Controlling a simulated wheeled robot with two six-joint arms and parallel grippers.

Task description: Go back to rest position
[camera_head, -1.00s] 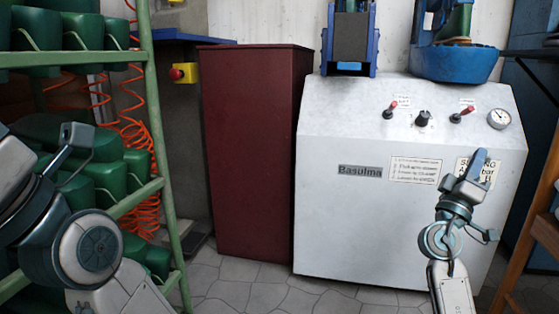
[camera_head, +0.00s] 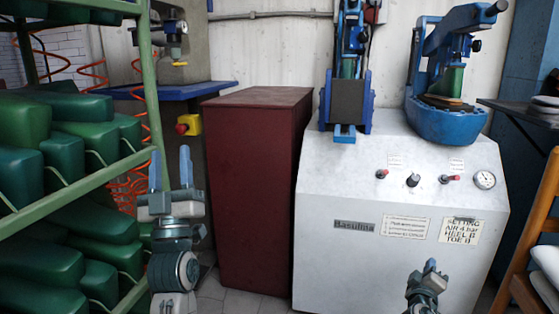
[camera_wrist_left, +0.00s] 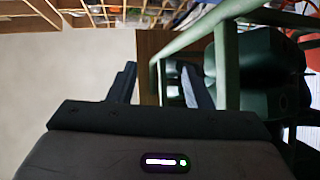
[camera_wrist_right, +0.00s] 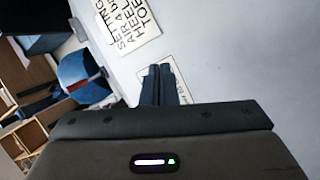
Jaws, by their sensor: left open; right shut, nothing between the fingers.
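My left gripper (camera_head: 170,170) is upright in front of the green rack in the head view, its two blue fingers apart and empty. In the left wrist view its fingers (camera_wrist_left: 158,85) stand apart with nothing between them. My right gripper (camera_head: 430,266) is low in front of the white machine, its fingertips together. In the right wrist view its fingers (camera_wrist_right: 158,84) are closed side by side and hold nothing. The white machine's front panel (camera_wrist_right: 215,50) fills much of that view. Whether either gripper touches anything cannot be told.
A green rack (camera_head: 149,75) with several green shoe forms stands at the left. A dark red cabinet (camera_head: 255,190) is between it and the white machine (camera_head: 350,265). Blue presses (camera_head: 446,122) sit on top of the machine. A wooden frame (camera_head: 535,230) is at the right.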

